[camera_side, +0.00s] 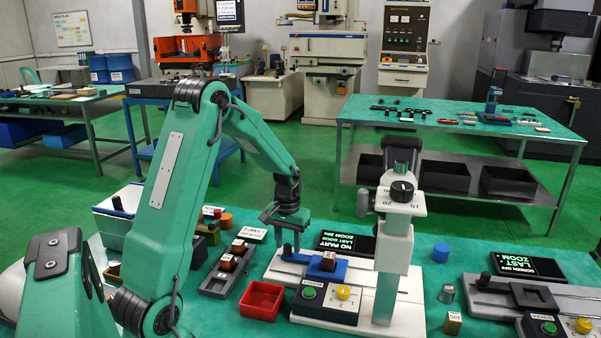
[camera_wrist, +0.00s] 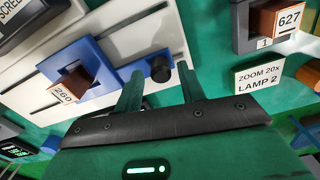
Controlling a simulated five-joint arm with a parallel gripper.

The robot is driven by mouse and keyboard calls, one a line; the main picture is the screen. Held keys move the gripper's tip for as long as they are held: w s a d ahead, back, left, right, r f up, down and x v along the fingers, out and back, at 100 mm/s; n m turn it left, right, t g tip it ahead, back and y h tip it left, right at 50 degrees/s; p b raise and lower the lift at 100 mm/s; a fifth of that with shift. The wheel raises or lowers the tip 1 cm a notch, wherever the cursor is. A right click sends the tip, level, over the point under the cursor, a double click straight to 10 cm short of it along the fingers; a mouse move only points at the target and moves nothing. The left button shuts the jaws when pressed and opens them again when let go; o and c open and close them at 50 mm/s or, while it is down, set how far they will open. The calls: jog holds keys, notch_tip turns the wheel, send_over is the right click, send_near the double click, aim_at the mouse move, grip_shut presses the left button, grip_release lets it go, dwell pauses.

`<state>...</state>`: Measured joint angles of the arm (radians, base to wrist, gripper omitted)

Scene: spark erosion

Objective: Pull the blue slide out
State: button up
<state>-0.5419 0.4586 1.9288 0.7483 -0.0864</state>
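The blue slide (camera_side: 340,272) sits in the white base of the viewing station, left of its column, and carries a brown block (camera_side: 328,261). In the wrist view the slide (camera_wrist: 134,68) has a round black knob (camera_wrist: 160,69) at its end, and the block (camera_wrist: 73,84) bears the label 260. My gripper (camera_side: 288,246) points down at the slide's left end. In the wrist view my gripper (camera_wrist: 161,80) is open, with the knob in the gap between its fingertips. I cannot tell whether either finger touches the knob. The side view hides the knob.
A white column (camera_side: 393,245) with a dial stands right of the slide. A screen (camera_side: 346,244) lies behind. A red tray (camera_side: 262,300) and a grey rack (camera_side: 216,284) with brown blocks lie to the left. A second station (camera_side: 490,302) stands at right.

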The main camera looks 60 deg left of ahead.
jog(key=shift+r, duration=0.1)
dwell(0.3)
jog(key=shift+r, duration=3.8)
jog(key=shift+d, duration=0.1)
jog(key=shift+d+r, duration=0.15)
jog(key=s+d+r+m+t, duration=0.2)
jog(key=s+d+r, duration=0.1)
jog(key=s+d, duration=0.2)
jog(key=s+d+r+m+t, duration=0.1)
jog(key=s+d+r, duration=0.3)
jog(key=d, duration=0.5)
jog(key=s+d+r+m+t, duration=0.2)
jog(key=s+d+r+m, duration=0.2)
jog(key=d, duration=0.3)
jog(key=shift+s+d+r+t, duration=0.3)
jog(key=shift+s+d, duration=0.1)
jog(key=shift+s, duration=0.4)
